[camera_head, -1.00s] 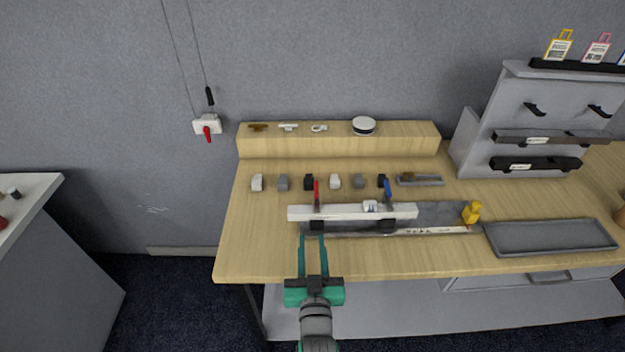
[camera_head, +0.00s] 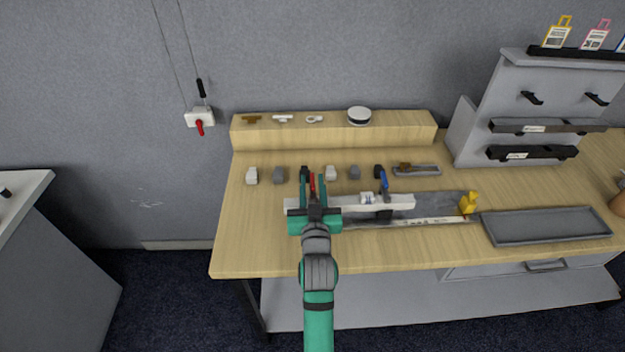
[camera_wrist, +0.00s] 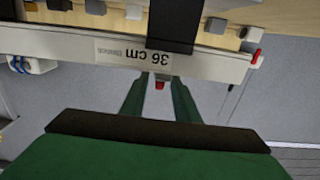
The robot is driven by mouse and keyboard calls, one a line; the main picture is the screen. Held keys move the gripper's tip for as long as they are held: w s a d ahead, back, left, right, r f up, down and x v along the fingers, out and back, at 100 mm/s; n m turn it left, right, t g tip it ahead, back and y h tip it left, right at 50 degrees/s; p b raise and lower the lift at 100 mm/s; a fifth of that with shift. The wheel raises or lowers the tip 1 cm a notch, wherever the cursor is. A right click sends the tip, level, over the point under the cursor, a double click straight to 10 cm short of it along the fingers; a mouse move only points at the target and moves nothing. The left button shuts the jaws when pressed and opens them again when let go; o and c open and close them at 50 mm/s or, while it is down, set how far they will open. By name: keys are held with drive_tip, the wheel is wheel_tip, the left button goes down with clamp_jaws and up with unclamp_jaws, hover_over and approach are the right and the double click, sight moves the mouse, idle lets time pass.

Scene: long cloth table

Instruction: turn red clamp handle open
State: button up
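The red clamp handle (camera_head: 313,184) stands upright at the left part of the long white bar (camera_head: 402,203) in the head view. My gripper (camera_head: 312,178) reaches over the bar with one finger on each side of the handle. In the wrist view my gripper (camera_wrist: 159,80) is open, with the red handle tip (camera_wrist: 159,85) between the fingers and gaps visible on both sides. A black clamp part (camera_wrist: 175,25) crosses the bar, which bears a "36 cm" label (camera_wrist: 133,52). The clamp's lower part is hidden behind my gripper in the head view.
A red-handled switch (camera_head: 199,120) hangs on the wall.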

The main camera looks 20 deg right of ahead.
drive_tip(key=shift+x, duration=0.9)
clamp_jaws()
